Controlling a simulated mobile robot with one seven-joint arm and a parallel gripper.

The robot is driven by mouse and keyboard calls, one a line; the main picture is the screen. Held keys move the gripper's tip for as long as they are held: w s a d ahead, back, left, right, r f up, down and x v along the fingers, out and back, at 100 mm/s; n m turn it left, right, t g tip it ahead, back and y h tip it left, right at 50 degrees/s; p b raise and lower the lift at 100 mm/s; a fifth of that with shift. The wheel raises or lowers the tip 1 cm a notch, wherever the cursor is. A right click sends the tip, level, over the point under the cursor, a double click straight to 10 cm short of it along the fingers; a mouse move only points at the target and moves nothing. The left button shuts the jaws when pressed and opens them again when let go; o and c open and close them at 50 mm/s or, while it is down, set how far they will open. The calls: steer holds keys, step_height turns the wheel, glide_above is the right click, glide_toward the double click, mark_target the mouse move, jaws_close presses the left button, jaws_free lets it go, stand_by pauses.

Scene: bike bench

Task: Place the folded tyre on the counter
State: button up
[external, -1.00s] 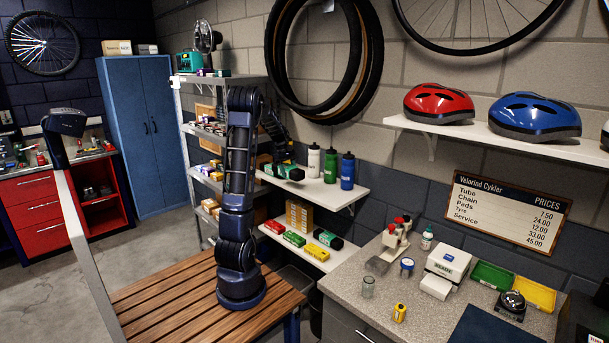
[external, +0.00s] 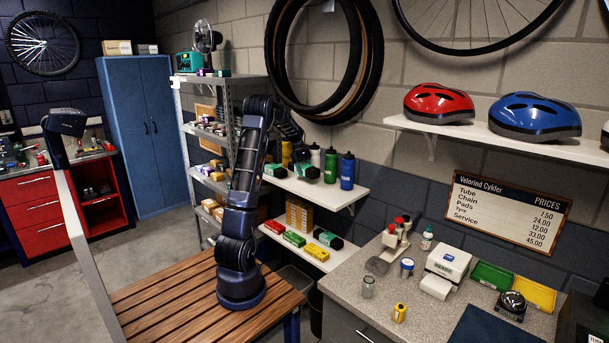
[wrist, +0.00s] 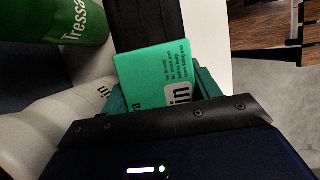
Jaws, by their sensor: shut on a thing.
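My gripper (wrist: 165,105) is shut on the folded tyre, a black bundle (wrist: 148,25) with a green printed wrap (wrist: 165,65). In the external view the folded tyre (external: 306,172) is at the upper white shelf, close to the bottles; I cannot tell whether it touches the shelf. My arm partly hides the gripper there. The counter (external: 340,287) is a grey speckled top at the lower right, well apart from the gripper.
A green bottle (wrist: 80,20) and a white bottle (wrist: 60,110) stand close to the gripper. A blue bottle (external: 347,171) stands right of them. The lower shelf (external: 312,252) holds several packs. The counter carries a card terminal (external: 447,262), trays and small jars; some bare patches show at its front left.

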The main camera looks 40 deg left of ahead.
mark_target(301, 163)
step_height(301, 163, down, 4)
steer(key=shift+r, duration=0.1)
steer(key=shift+w+f, duration=0.2)
steer(key=shift+f, duration=0.25)
steer(key=shift+f, duration=0.15)
steer(key=o, duration=1.2)
steer(key=shift+c, duration=0.2)
steer(key=shift+o, duration=0.2)
steer(key=v, duration=1.2)
